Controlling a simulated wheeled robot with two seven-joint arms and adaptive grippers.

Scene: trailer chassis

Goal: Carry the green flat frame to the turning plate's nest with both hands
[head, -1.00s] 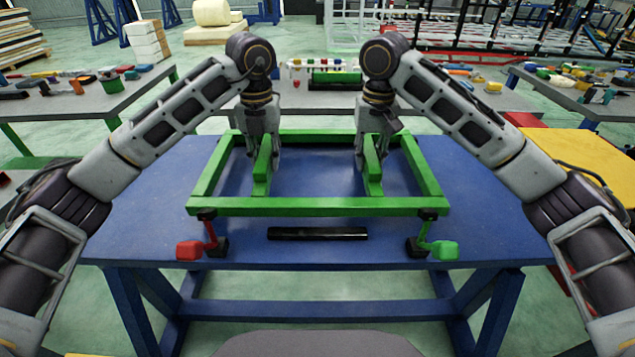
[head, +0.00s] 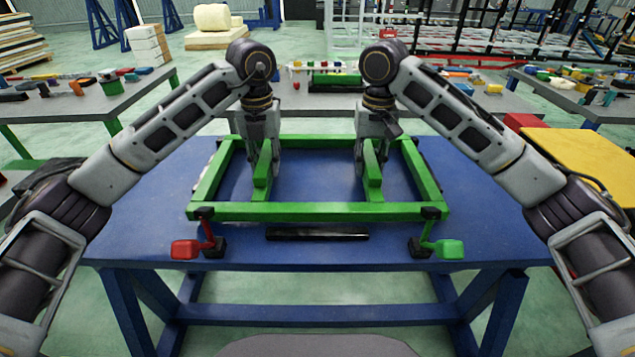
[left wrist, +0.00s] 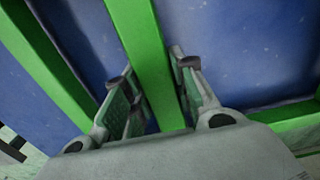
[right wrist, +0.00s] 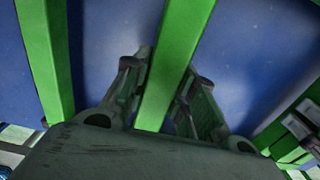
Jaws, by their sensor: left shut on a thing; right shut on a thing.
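The green flat frame (head: 317,211) lies level over the blue table (head: 140,220), with two inner bars running front to back. My left gripper (head: 263,166) is shut on its left inner bar; the left wrist view shows fingers on both sides of the bar (left wrist: 140,50). My right gripper (head: 371,166) is shut on the right inner bar, which also shows between its fingers in the right wrist view (right wrist: 172,60). Whether the frame touches the table is unclear. I cannot make out the turning plate's nest as a separate part.
A red-handled clamp (head: 185,249) and a green-handled clamp (head: 452,249) stand at the frame's front corners. A black bar (head: 317,234) lies on the table between them. Grey side tables with parts and a yellow surface (head: 582,160) stand around the blue table.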

